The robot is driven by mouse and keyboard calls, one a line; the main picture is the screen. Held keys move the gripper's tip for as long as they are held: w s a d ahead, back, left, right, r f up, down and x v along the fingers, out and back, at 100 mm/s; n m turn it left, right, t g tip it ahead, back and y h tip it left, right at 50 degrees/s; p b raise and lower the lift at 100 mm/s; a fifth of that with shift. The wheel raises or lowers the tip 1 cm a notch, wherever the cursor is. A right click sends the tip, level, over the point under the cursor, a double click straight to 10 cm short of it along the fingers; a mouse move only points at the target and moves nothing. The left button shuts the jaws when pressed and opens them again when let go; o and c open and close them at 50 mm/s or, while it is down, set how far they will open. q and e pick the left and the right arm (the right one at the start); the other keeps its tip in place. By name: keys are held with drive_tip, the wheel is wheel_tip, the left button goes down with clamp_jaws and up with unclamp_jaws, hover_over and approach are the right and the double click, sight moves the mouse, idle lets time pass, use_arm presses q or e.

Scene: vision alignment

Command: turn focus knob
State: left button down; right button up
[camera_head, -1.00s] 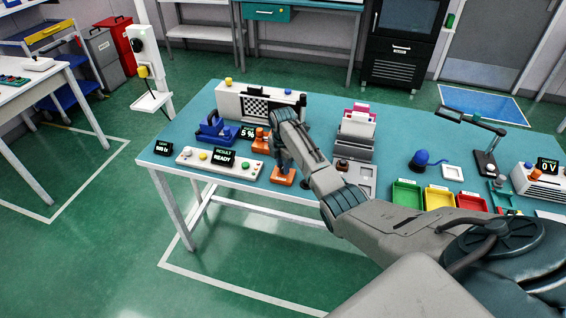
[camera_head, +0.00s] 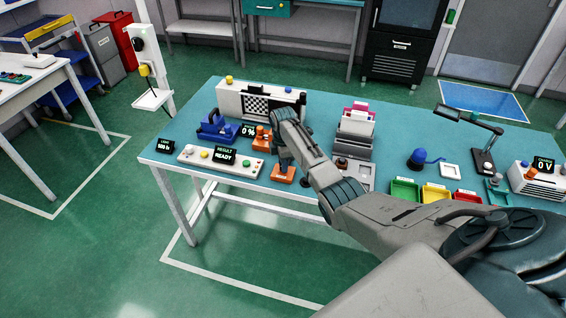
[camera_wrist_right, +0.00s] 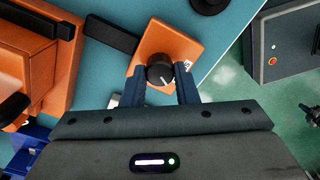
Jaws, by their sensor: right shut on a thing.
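The focus knob (camera_wrist_right: 160,72) is a black round knob with a white pointer line, on an orange block (camera_wrist_right: 176,46) in the right wrist view. The block also shows in the head view (camera_head: 283,175), at the bench's front edge. My right gripper (camera_wrist_right: 161,76) is shut on the knob, one dark blue finger at each side. In the head view my right gripper (camera_head: 285,163) is over the block and hides the knob. A small black display (camera_head: 248,129) behind it reads 0 %. My left gripper is not in view.
A white panel with coloured buttons (camera_head: 242,168) and a READY display (camera_head: 224,156) lies left of the block. A blue fixture (camera_head: 216,128) and a checkerboard target (camera_head: 256,106) stand behind. Grey stacked trays (camera_head: 354,138) and coloured bins (camera_head: 437,194) are to the right.

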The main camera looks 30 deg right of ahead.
drive_tip(key=o, duration=1)
wheel_tip(320, 180, up, 11)
drive_tip(key=b, duration=0.2)
drive_tip(key=shift+b, duration=0.3)
drive_tip(key=shift+f, duration=0.1)
